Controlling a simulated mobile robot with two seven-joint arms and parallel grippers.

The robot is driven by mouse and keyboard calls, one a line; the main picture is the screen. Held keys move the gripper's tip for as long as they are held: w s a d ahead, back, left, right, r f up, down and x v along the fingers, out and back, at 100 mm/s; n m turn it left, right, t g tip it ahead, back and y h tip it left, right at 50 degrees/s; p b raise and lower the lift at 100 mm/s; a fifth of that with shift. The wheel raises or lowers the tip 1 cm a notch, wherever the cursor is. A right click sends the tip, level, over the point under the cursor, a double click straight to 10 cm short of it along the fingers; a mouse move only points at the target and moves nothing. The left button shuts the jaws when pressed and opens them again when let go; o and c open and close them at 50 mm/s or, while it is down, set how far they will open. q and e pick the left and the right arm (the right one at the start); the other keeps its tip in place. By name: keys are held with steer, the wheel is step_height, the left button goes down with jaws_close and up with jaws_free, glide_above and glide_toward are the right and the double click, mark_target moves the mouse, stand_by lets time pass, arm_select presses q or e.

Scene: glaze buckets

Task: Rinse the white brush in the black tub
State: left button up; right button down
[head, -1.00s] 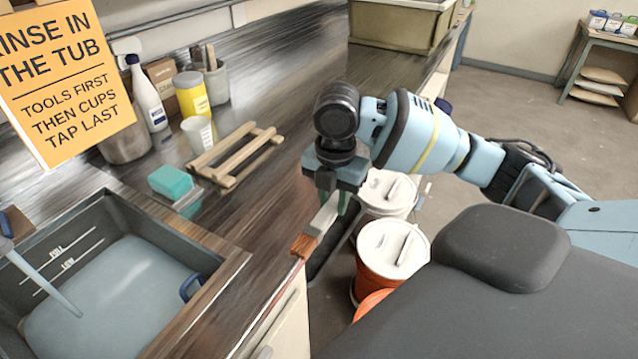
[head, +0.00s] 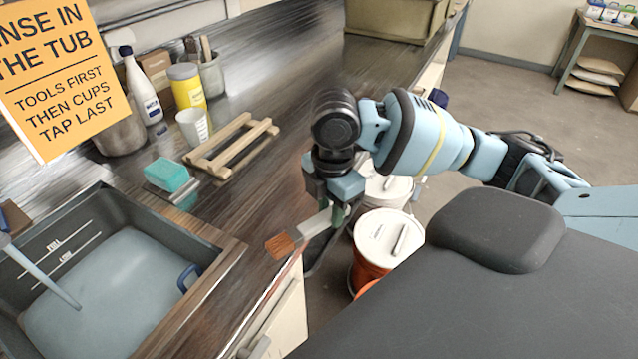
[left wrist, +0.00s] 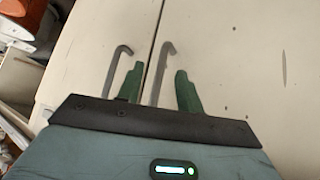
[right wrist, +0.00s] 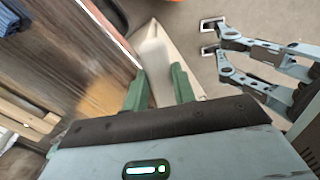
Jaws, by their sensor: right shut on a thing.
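The white brush (head: 314,229) has a pale handle and red-brown bristles. My right gripper (head: 340,212) is shut on its handle, and the bristles point left over the counter's front edge. The handle also shows between the green fingers in the right wrist view (right wrist: 154,62). The black tub (head: 122,212) is set in the counter at lower left, left of the brush and apart from it. It holds grey-blue water and has level marks on its wall. My left gripper (left wrist: 157,85) is open and empty in front of pale cabinet doors; it is outside the head view.
A teal sponge (head: 167,174), wooden rack (head: 232,146) and white cup (head: 193,126) stand behind. Lidded buckets (head: 385,240) stand on the floor below my right arm.

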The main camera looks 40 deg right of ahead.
mark_target(307, 236)
steer(key=m, duration=0.1)
steer(key=a+m, duration=0.1)
steer(key=m, duration=0.1)
steer(key=a+m, duration=0.1)
steer(key=shift+s+a+f, duration=0.2)
steer(key=shift+s+a, duration=0.05)
steer(key=m, duration=0.1)
steer(key=a+m, duration=0.1)
steer(key=m, duration=0.1)
steer(key=a+m, duration=0.1)
steer(key=shift+s+a+f+m, duration=0.1)
steer(key=shift+s+f+m, duration=0.1)
steer(key=shift+s+m, duration=0.1)
steer(key=m, duration=0.1)
steer(key=a+m, duration=0.2)
steer(key=m, duration=0.1)
steer(key=shift+s+f, duration=0.15)
steer(key=shift+s, duration=0.1)
steer(key=a+m, duration=0.1)
steer(key=m, duration=0.1)
steer(key=s+a+m, duration=0.1)
steer(key=m, duration=0.2)
steer(key=shift+a+f, duration=0.2)
